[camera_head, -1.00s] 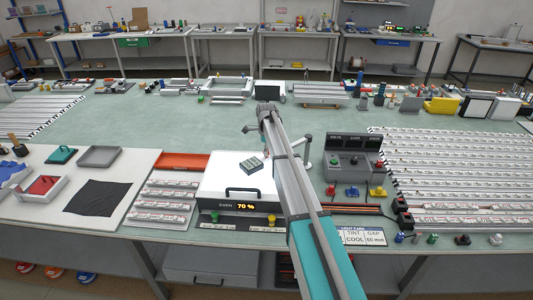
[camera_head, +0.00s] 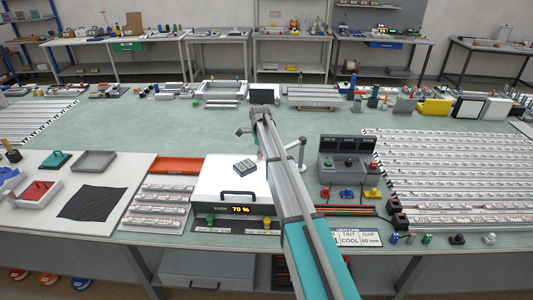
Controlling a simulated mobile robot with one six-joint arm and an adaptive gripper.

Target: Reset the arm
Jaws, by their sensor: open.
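My arm reaches up from the bottom of the head view over the workbench. My gripper (camera_head: 252,124) is at its far end, above the green bench top behind the white box. One dark finger shows to the left of the arm's end; the rest is largely hidden by the arm. The gripper is open, and I see nothing held in it.
A grey control box (camera_head: 346,157) stands right of my arm. Light strips (camera_head: 450,175) fill the right. The green bench top (camera_head: 150,125) is clear behind.

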